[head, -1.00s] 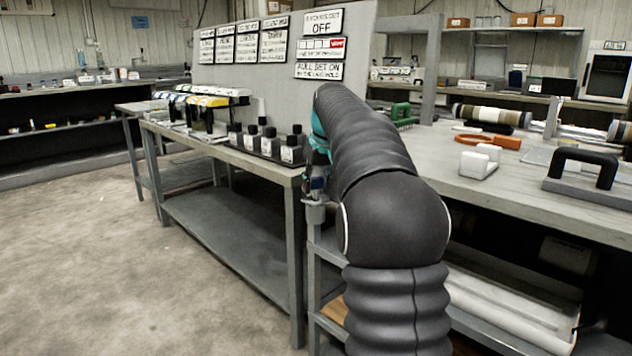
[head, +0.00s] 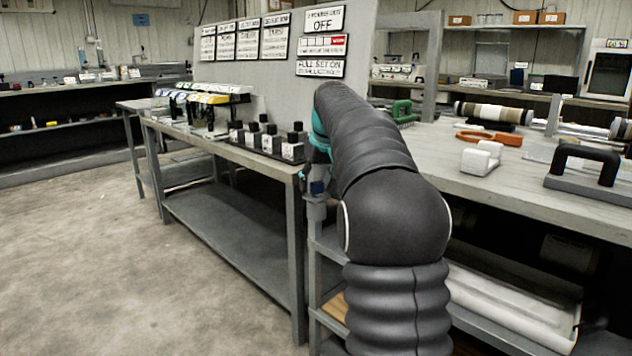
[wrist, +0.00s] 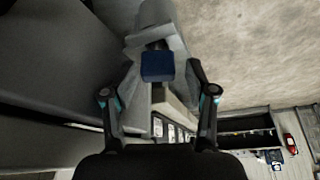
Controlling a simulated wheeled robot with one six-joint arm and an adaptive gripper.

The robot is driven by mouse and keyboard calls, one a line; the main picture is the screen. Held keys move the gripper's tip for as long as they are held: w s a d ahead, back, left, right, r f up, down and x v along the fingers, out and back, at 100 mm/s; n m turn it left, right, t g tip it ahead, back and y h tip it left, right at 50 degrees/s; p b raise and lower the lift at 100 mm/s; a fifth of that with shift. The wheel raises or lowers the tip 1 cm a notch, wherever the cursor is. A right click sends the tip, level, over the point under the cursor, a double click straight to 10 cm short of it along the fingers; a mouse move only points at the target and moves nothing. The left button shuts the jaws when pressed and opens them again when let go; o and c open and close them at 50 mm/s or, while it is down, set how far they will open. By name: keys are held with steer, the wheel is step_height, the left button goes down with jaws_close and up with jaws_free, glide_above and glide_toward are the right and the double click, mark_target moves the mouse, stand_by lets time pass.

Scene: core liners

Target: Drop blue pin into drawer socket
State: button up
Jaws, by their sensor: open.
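The blue pin (wrist: 158,66) shows as a blue, square-ended block in the wrist view, on a dark neck above a pale grey part. My gripper (wrist: 160,82) is open, with one finger on each side of the pin and visible gaps between. In the head view the blue pin (head: 317,188) is a small patch at the front end of the bench, beside my arm. A grey cylindrical part (head: 316,212) is below it. The fingers are mostly hidden by my arm there. I cannot make out the drawer socket.
A long grey bench (head: 235,153) holds several black-topped blocks (head: 293,148) and yellow-topped equipment (head: 208,99). A right-hand worktop (head: 500,195) carries a white block (head: 481,158) and a black-handled plate (head: 585,170). A sign panel (head: 270,70) stands behind. The floor at left is clear.

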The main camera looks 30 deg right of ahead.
steer(key=shift+d, duration=0.1)
steer(key=v, duration=1.2)
stand_by(0.4)
steer(key=s+a+f+p, duration=0.1)
steer(key=s+a+f, duration=0.4)
steer(key=s+a, duration=0.45)
steer(key=s+a+f+p, duration=0.1)
steer(key=s+a+f, duration=0.55)
steer(key=s, duration=0.65)
steer(key=s+a+f+t, duration=0.1)
steer(key=s+a+f, duration=0.2)
steer(key=s+f, duration=0.7)
steer(key=shift+f+n+p, duration=0.15)
steer(key=shift+n+p, duration=0.15)
steer(key=shift+s+a, duration=0.1)
steer(key=shift+a, duration=0.05)
